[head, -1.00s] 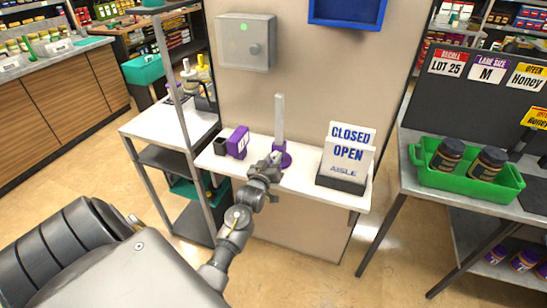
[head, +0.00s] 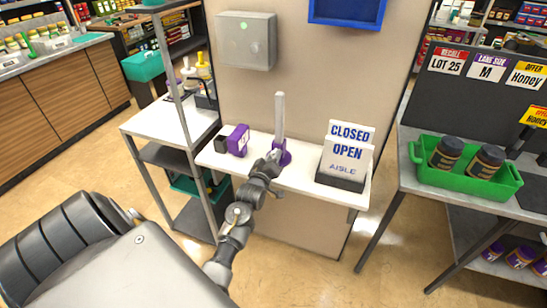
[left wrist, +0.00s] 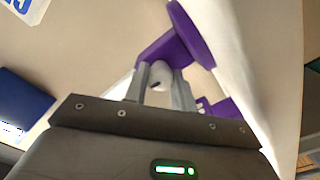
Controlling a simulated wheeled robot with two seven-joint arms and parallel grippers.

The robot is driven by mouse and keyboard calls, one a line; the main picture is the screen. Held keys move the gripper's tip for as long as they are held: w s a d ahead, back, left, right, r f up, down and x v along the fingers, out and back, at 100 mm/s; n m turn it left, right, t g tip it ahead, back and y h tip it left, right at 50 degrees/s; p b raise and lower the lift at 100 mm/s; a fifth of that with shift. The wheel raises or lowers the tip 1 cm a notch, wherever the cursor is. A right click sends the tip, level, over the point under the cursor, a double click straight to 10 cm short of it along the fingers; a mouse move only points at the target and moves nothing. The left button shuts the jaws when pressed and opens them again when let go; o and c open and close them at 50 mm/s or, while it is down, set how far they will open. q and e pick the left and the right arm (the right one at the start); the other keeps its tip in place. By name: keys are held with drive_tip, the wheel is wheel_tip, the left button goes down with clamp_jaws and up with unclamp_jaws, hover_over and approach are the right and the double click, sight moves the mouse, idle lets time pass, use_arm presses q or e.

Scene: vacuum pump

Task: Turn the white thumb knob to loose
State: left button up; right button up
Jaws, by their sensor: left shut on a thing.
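A purple clamp piece (head: 284,156) with a pale upright post (head: 279,117) stands on the white counter (head: 308,179). In the left wrist view the purple piece (left wrist: 181,42) has a round disc and an arm, and the small white thumb knob (left wrist: 160,73) sits beside that arm. My left gripper (head: 274,156) reaches the purple piece from the front. In the left wrist view its fingers (left wrist: 160,85) are shut on the white knob, one on each side. The knob is hidden by the gripper in the head view. My right gripper is not in view.
A grey wall box (head: 246,40) hangs behind. A green tray (head: 467,184) with jars is on the right table.

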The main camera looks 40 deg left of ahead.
use_arm(q)
drive_tip(key=o, duration=1)
drive_tip(key=shift+s+d+f, duration=0.1)
drive_tip(key=shift+s, duration=0.2)
drive_tip(key=b+v, duration=0.2)
drive_tip(key=v, duration=0.8)
drive_tip(key=shift+d, duration=0.1)
